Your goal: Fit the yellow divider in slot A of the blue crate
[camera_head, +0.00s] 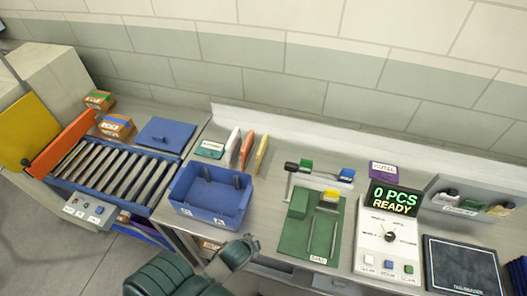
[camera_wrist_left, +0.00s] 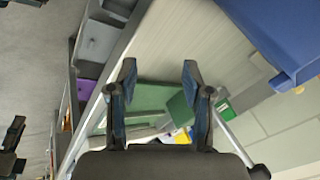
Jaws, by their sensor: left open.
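The yellow divider (camera_head: 261,155) stands upright at the back of the bench, right of the orange divider (camera_head: 246,149) and white divider (camera_head: 233,142). The blue crate (camera_head: 207,203) stands in front of them, with dark upright pieces inside and small white labels on its front. The crate also shows at the top right of the left wrist view (camera_wrist_left: 283,35). My left gripper (camera_wrist_left: 158,85) is open and empty, near the front of the bench; its fingers frame the green board. A dark part at that view's left edge may be my right gripper.
The green board (camera_head: 297,240) with blocks and rods lies right of the crate. Beyond it stand a counter display (camera_head: 394,199) and a dark tag reader (camera_head: 462,268). A roller conveyor (camera_head: 120,172) is at the left. A wall closes off the back.

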